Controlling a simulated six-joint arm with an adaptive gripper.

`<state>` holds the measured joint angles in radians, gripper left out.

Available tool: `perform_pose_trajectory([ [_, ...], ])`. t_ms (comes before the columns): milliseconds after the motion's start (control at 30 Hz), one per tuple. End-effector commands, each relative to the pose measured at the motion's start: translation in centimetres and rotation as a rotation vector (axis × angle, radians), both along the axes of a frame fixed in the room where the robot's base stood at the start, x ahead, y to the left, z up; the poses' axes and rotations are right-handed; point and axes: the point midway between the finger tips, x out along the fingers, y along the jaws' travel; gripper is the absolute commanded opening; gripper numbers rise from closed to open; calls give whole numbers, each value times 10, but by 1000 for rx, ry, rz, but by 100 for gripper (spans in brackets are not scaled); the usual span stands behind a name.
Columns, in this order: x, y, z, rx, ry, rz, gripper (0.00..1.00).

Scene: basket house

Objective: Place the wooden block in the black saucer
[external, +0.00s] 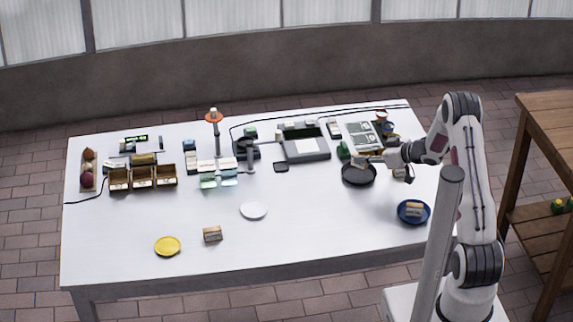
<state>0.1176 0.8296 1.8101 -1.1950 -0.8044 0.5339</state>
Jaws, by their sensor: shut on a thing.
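A black saucer (357,177) sits on the right part of the white table, in front of a printed sheet. My gripper (370,162) is at the saucer's back edge, reaching in from the right. It is shut on a small tan wooden block (361,161), which shows at the fingertips over the back of the saucer. I cannot tell whether the block touches the saucer. A similar block (415,210) lies in a blue saucer (402,217) at the right front. Another block (212,234) stands on the table at front centre-left.
A white saucer (253,211) and a yellow saucer (167,246) lie on the front half. Behind stand wooden bins (143,179), a grey tray device (306,148), an orange-topped stand (214,117) and a green item (343,151).

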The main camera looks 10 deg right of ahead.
Motion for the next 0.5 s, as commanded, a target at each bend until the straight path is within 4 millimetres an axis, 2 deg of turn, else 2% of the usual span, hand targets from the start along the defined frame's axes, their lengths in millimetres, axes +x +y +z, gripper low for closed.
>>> perform_pose_trajectory([
  [300,0,0,-28,1,2,0,2],
  [500,0,0,-36,0,0,0,2],
])
